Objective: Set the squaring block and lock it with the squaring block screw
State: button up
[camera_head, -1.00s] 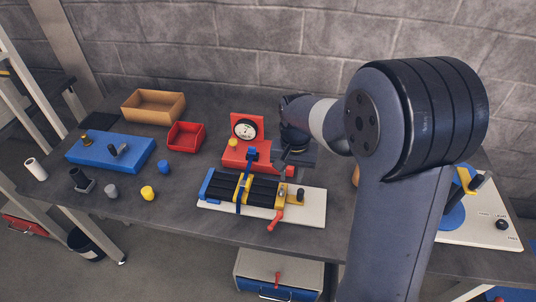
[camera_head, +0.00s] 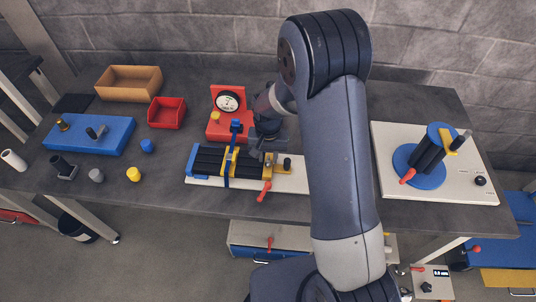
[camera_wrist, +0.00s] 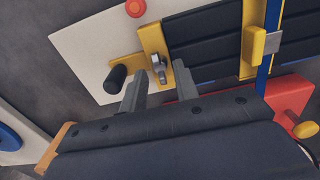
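The strip fixture stands on a white base plate (camera_head: 293,181) with black strips (camera_head: 209,160) across it. At its right end is a yellow block (camera_head: 271,171), which looks like the squaring block; it also shows in the wrist view (camera_wrist: 151,42). A small metal piece (camera_wrist: 159,69) sits at that block. A black knob (camera_head: 287,163), perhaps the squaring block screw, stands beside the block and shows in the wrist view (camera_wrist: 115,76). My gripper (camera_wrist: 158,78) is open, its fingers apart near the metal piece. Nothing is visibly held; I cannot tell whether the fingers touch anything.
A red dial gauge stand (camera_head: 222,127) is behind the fixture. A red lever (camera_head: 264,190) sticks out in front. A blue block (camera_head: 88,136), a red bin (camera_head: 166,113) and a tan tray (camera_head: 128,83) are at left. A blue round fixture (camera_head: 417,171) is at right.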

jog(key=shift+f, duration=0.3)
jog(key=shift+c, duration=0.3)
grip_shut()
